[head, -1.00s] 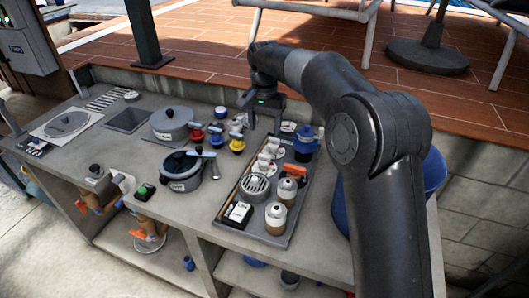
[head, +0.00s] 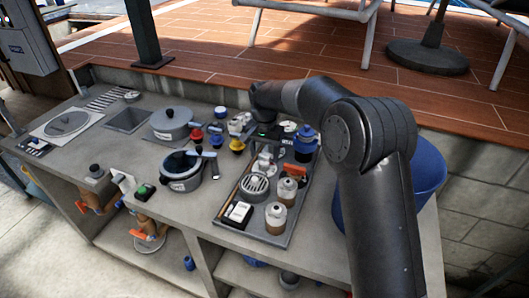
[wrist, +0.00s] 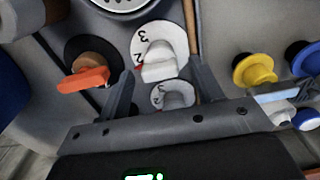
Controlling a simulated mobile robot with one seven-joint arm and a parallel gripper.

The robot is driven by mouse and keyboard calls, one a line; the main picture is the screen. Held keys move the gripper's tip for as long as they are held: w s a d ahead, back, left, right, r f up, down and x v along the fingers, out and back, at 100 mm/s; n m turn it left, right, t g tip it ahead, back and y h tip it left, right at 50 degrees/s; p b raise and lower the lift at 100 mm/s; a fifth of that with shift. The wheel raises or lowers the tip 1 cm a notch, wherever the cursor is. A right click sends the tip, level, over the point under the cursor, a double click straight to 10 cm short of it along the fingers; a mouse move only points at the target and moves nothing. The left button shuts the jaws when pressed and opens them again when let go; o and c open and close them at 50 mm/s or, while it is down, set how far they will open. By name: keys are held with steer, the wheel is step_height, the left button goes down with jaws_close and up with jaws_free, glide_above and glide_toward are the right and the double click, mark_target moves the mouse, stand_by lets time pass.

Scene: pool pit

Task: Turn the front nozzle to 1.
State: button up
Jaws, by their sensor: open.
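Two white numbered dials with white knobs stand on the tray in the wrist view. The front nozzle, which I take to be the one nearer the round grate, is the larger-looking dial (wrist: 173,36); its 2 and 3 are readable and a small red mark shows at its left edge. The back dial (wrist: 172,95) is partly hidden by my gripper. My gripper (wrist: 160,70) is open and empty, with its fingertips on either side of the front knob in the picture; I cannot tell if they touch it. In the head view my gripper (head: 266,146) is over the tray's back half.
An orange-handled valve (wrist: 84,79) is close to the left finger. The grey tray (head: 285,238) also holds a round grate (head: 255,186) and two capped jars (head: 276,216). Yellow (wrist: 256,70) and blue knobs lie to the right in the wrist view. A pot (head: 182,172) stands left of the tray.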

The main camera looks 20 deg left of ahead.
steer(key=c, duration=1)
steer(key=n, duration=1.1)
steer(key=shift+n, duration=0.4)
stand_by(0.3)
steer(key=o, duration=1)
